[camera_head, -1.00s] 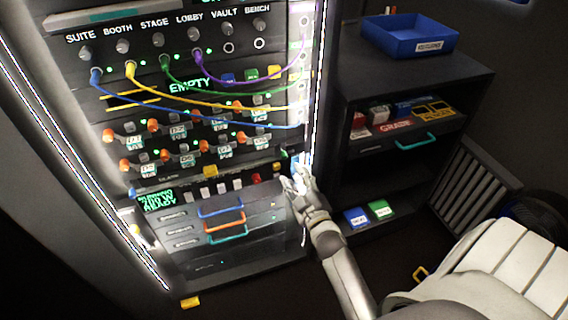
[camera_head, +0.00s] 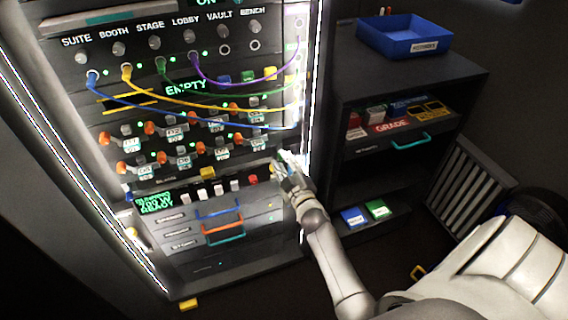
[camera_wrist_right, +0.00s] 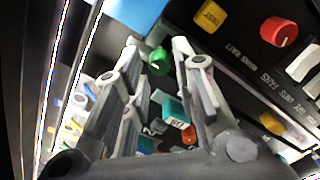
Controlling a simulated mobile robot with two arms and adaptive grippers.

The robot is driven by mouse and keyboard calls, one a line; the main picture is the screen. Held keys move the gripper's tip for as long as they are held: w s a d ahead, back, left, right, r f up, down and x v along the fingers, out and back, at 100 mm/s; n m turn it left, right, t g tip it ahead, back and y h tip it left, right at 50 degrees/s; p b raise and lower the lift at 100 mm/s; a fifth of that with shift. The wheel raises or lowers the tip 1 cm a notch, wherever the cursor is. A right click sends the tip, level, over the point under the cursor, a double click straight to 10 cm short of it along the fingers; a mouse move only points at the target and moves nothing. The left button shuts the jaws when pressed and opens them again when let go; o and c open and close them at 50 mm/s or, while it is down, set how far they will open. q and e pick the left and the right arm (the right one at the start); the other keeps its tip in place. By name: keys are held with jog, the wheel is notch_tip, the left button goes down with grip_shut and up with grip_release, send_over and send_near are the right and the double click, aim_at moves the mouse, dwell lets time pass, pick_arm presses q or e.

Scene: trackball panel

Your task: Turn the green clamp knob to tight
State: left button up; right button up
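The green clamp knob (camera_wrist_right: 158,62) is a small round knob in the right wrist view, with a pale mark on its face. It lies between the two fingertips of my right gripper (camera_wrist_right: 157,47), with a finger on each side. The fingers stand apart; I cannot tell whether either touches the knob. In the head view my right gripper (camera_head: 284,161) is at the right edge of the rack panel, and the knob cannot be made out there. My left gripper is not in view.
A red knob (camera_wrist_right: 278,31) and a yellow block (camera_wrist_right: 208,16) are close by on the panel. Patch cables, including a blue one (camera_head: 180,119), hang across the rack above. A dark shelf unit (camera_head: 400,85) with a blue tray (camera_head: 380,41) stands to the right.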

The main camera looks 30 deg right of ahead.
grip_shut()
jog(key=shift+m, duration=0.3)
jog(key=m+p, duration=0.1)
jog(key=m, duration=0.1)
jog(key=shift+r+m, duration=0.15)
jog(key=shift+m, duration=0.25)
jog(key=m+b, duration=0.1)
jog(key=m, duration=0.9)
jog(key=m+b, duration=0.1)
jog(key=m, duration=1)
jog(key=m+b, duration=0.1)
jog(key=m, duration=1)
jog(key=shift+s+d+f+b, duration=0.1)
jog(key=shift+d+f+b, duration=0.1)
jog(key=shift+d+b, duration=0.2)
jog(key=shift+m, duration=0.4)
